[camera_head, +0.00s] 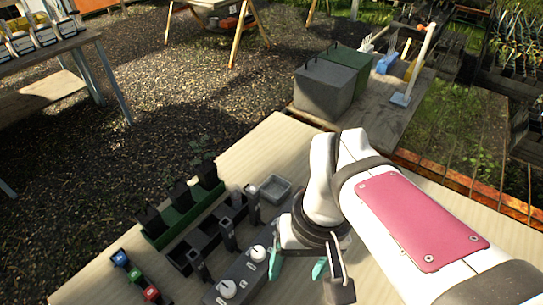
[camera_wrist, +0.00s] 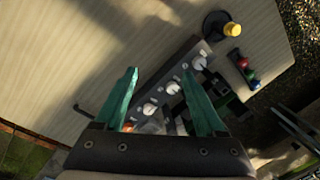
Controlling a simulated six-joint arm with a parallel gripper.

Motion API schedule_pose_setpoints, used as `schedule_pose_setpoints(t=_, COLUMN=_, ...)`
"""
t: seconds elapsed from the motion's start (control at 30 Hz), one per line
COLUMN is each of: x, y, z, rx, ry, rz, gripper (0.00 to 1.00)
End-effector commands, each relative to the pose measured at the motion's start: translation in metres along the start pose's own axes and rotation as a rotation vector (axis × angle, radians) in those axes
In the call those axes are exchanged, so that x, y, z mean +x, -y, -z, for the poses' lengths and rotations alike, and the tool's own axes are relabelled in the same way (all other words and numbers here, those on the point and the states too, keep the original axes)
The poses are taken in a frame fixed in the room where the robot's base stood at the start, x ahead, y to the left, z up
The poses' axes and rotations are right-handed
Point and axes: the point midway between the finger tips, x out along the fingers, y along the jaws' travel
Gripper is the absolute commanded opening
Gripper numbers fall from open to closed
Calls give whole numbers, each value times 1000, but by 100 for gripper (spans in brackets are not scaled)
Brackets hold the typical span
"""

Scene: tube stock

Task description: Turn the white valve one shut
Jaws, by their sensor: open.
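A dark grey valve box (camera_head: 240,274) stands on the table left of my gripper in the head view. Two white knobs show on its top, one nearer my gripper (camera_head: 258,253) and one further left (camera_head: 228,288). In the wrist view the box (camera_wrist: 186,58) runs diagonally with several white knobs, including an upper one (camera_wrist: 199,63), a middle one (camera_wrist: 173,88) and a lower one (camera_wrist: 149,109). I cannot read which is valve one. My gripper (camera_wrist: 160,72) is open, with teal fingers apart and nothing held; in the head view it hangs beside the box (camera_head: 296,275).
A green rack (camera_head: 183,217) with black holders and a black rack (camera_head: 205,239) with grey tubes stand left of the box. A grey tray (camera_head: 275,188) sits behind. A yellow knob (camera_wrist: 232,29) stands beyond the box.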

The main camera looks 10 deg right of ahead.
Motion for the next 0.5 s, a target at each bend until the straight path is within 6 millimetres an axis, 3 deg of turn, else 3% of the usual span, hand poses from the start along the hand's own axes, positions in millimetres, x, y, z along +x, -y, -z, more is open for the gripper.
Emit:
schedule_pose_setpoints(t=0.03, x=-8, y=2, z=38, rx=-190, ry=5, rz=-22, gripper=72)
schedule_pose_setpoints(t=0.1, x=-14, y=3, z=90, rx=-488, ry=9, rz=-55, gripper=72)
schedule_pose_setpoints(t=0.2, x=-11, y=4, z=149, rx=-832, ry=22, rz=-93, gripper=72)
schedule_pose_setpoints(t=0.33, x=-4, y=4, z=186, rx=-1058, ry=37, rz=-118, gripper=72)
schedule_pose_setpoints(t=0.5, x=25, y=1, z=189, rx=-1090, ry=42, rz=-120, gripper=72)
